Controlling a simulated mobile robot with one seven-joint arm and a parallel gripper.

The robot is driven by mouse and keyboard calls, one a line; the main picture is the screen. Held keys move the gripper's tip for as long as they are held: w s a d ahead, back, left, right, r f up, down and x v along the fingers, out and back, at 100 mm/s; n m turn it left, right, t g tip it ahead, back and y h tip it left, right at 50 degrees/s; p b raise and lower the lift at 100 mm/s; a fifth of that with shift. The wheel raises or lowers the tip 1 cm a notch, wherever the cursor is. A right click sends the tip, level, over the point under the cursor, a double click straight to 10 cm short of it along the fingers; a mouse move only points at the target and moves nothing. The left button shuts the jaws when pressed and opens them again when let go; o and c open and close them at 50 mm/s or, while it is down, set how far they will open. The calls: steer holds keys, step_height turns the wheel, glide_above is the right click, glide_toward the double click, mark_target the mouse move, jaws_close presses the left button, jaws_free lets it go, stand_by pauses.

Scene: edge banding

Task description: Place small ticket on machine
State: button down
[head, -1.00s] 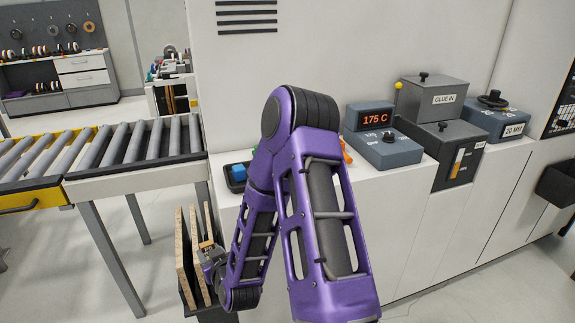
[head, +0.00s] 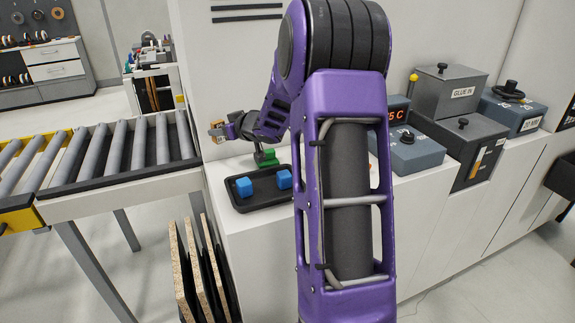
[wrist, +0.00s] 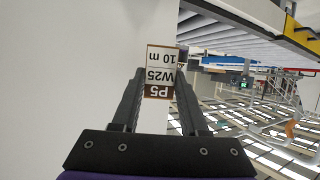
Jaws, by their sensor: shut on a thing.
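The small ticket (wrist: 160,66) is a white and brown label that reads P5, W25 and 10 m, upside down in the wrist view. My gripper (wrist: 161,90) is shut on it, with a finger on each side. In the head view the ticket (head: 216,127) is a small tan and white piece at the tip of my gripper (head: 226,130). It is held in the air above the left end of the machine (head: 222,180), in front of its white upright wall. My arm hides the middle of the machine top.
A black tray (head: 258,204) with blue blocks (head: 244,187) lies on the machine top below my gripper, with a green piece (head: 267,158) behind it. A roller conveyor (head: 110,150) is at left. Boards (head: 187,270) stand in a rack below. Grey control boxes (head: 418,155) stand at right.

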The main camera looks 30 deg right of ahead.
step_height(320, 180, down, 10)
steer(key=b, duration=0.2)
steer(key=shift+d+r+b, duration=0.1)
steer(key=shift+r+b, duration=0.05)
steer(key=shift+b, duration=0.25)
